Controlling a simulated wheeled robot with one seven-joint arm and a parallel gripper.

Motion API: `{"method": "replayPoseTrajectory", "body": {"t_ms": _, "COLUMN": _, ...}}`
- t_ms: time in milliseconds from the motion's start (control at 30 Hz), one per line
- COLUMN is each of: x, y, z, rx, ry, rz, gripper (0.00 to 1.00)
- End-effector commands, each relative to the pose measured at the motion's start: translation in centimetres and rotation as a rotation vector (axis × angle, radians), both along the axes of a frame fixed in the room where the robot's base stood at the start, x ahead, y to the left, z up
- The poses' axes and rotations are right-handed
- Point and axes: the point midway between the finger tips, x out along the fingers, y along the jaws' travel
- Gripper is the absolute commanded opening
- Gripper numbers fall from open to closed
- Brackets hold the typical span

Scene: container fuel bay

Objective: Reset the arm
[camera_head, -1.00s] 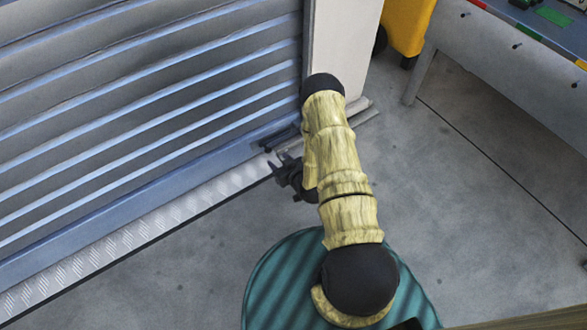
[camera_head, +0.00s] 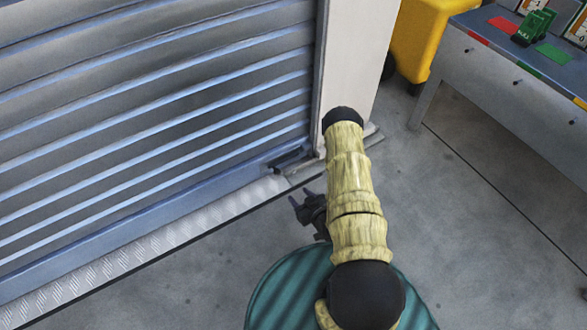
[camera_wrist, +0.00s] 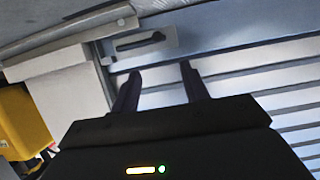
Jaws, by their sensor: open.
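My gripper (camera_head: 303,203) is dark and shows to the left of my yellow-sleeved arm in the head view, over the floor close to the shutter's bottom edge. In the wrist view my gripper (camera_wrist: 158,72) has its two fingers apart with nothing between them. Past the fingertips is a metal plate with a dark handle or latch (camera_wrist: 138,46) at the shutter's bottom corner. The fingers appear apart from it. Part of the gripper is hidden behind my arm in the head view.
A slatted roller shutter (camera_head: 150,120) fills the left, with a treadplate sill (camera_head: 150,243) below. A pale post (camera_head: 362,60) stands beside it. A yellow bin (camera_head: 422,38) and a grey workbench (camera_head: 500,85) with a green object (camera_head: 534,27) are at the upper right. The grey floor between is clear.

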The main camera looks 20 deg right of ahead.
Motion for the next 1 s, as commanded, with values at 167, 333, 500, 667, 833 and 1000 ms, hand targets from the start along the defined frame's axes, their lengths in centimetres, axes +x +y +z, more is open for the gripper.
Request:
{"method": "replayPoseTrajectory", "body": {"t_ms": 167, "x": 0.0, "y": 0.0, "z": 0.0, "rx": 0.0, "ry": 0.0, "rz": 0.0, "gripper": 0.45}}
{"method": "replayPoseTrajectory", "body": {"t_ms": 333, "x": 0.7, "y": -0.1, "z": 1.1, "rx": -0.012, "ry": 0.014, "rz": 0.007, "gripper": 0.45}}
{"method": "replayPoseTrajectory", "body": {"t_ms": 500, "x": 2.8, "y": -0.3, "z": 4.8, "rx": -0.055, "ry": 0.077, "rz": 0.024, "gripper": 0.45}}
{"method": "replayPoseTrajectory", "body": {"t_ms": 667, "x": 4.8, "y": -0.6, "z": 9.5, "rx": -0.109, "ry": 0.168, "rz": 0.028, "gripper": 0.45}}
{"method": "replayPoseTrajectory", "body": {"t_ms": 833, "x": 6.1, "y": -0.8, "z": 14.8, "rx": -0.155, "ry": 0.266, "rz": 0.017, "gripper": 0.45}}
{"method": "replayPoseTrajectory", "body": {"t_ms": 1000, "x": 6.4, "y": -0.8, "z": 20.4, "rx": -0.19, "ry": 0.36, "rz": -0.007, "gripper": 0.45}}
